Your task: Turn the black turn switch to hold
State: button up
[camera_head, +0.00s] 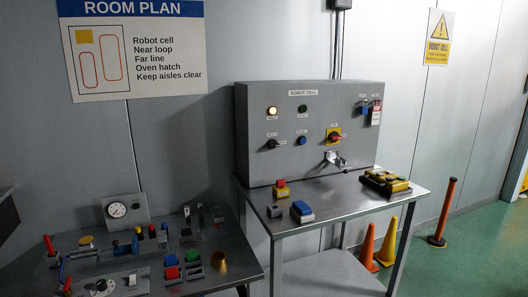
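The black turn switch (272,143) is on the front of the grey robot cell panel (262,165), at its left side below a lit whitish lamp (272,111). A small label is above the switch, too small to read. I cannot tell which position its handle points to. Nothing covers the switch. My gripper is not in view.
A blue button (302,141) and a red-and-yellow rotary switch (334,136) are right of the switch. The steel table (345,200) below holds a red-and-yellow button box (281,188) and a blue-and-white block (302,210). Another bench (205,285) with several controls stands at left.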

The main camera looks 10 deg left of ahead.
aim_at(272, 144)
jog(key=u, duration=0.9)
jog(key=i, duration=1.3)
jog(key=u, duration=0.9)
